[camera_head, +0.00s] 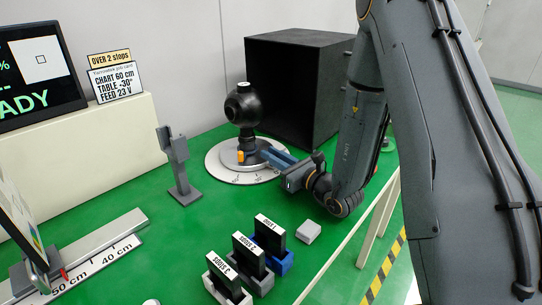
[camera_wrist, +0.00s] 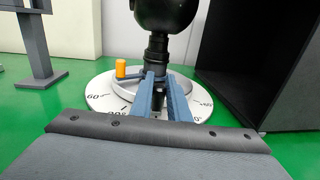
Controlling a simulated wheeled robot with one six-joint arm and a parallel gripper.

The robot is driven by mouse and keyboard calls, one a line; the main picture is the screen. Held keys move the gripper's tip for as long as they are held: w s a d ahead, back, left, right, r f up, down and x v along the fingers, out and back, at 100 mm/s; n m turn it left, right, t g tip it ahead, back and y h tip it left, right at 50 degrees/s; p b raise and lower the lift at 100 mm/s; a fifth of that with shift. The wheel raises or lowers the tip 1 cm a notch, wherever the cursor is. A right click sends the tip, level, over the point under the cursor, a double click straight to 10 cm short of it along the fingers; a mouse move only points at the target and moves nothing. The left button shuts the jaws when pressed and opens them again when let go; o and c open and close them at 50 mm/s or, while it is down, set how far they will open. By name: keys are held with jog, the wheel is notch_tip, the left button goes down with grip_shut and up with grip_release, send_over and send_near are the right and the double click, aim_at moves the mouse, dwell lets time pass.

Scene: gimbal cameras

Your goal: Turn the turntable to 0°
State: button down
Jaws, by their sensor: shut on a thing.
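The turntable (camera_head: 216,166) is a white disc with degree marks on the green bench. A black ball-shaped camera (camera_head: 243,105) stands upright on a post at its centre. In the wrist view the turntable (camera_wrist: 97,88) shows a 60 mark at left and other marks partly hidden by my fingers. An orange peg (camera_wrist: 121,69) rises from its raised ring, left of my fingers. My gripper (camera_head: 268,153) reaches in from the right, low over the disc. In the wrist view my gripper (camera_wrist: 162,77) has its blue fingers around a part near the post; the gripped part is mostly hidden.
A black open box (camera_head: 290,85) stands close behind the turntable. A grey stand (camera_head: 178,165) is at left. Labelled black filters (camera_head: 250,255) in holders and a small grey block (camera_head: 307,231) are in front. A job card (camera_head: 117,80) reads TABLE -30°.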

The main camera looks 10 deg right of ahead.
jog(key=c, duration=1.7)
grip_release()
jog(key=shift+s+d, duration=0.1)
jog(key=v, duration=0.7)
jog(key=shift+s+d+b, duration=0.2)
jog(key=shift+s+b, duration=0.15)
jog(key=shift+b, duration=0.05)
jog(key=shift+r, duration=0.15)
